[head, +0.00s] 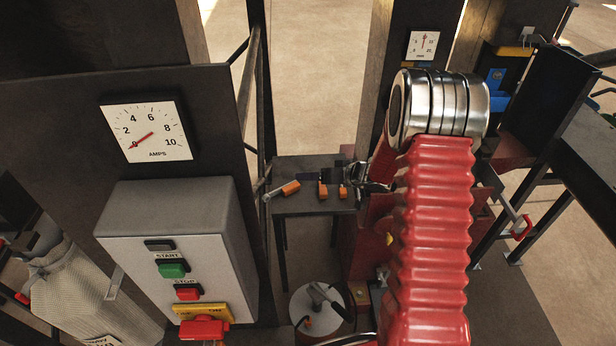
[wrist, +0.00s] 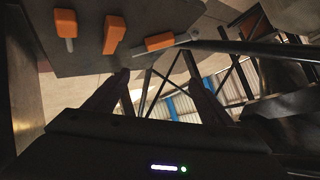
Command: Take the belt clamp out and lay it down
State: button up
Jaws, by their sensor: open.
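I cannot pick out the belt clamp for certain in either view. A dark table (head: 300,205) bears several orange-handled tools; one orange tool (head: 290,188) has a grey shank and lies at its left. In the wrist view these show as an orange block (wrist: 66,22), a second one (wrist: 113,35) and a third with a grey end (wrist: 158,41). My gripper (wrist: 157,80) is open, with its two dark fingers apart and nothing seen between them. In the head view its dark end (head: 372,183) shows beside the table's right side, partly hidden by my red arm.
A grey control box (head: 165,260) with start and stop buttons and an amps dial (head: 147,132) stand at left. A round pale stool or disc (head: 320,305) with tools on it is below the table. A red-ended bar (head: 521,228) is at right. The floor behind is clear.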

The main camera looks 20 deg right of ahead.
jog(key=v, duration=0.2)
jog(key=shift+s+d+r, duration=0.1)
jog(key=shift+s+r, duration=0.1)
jog(key=shift+f, duration=0.1)
dwell(0.9)
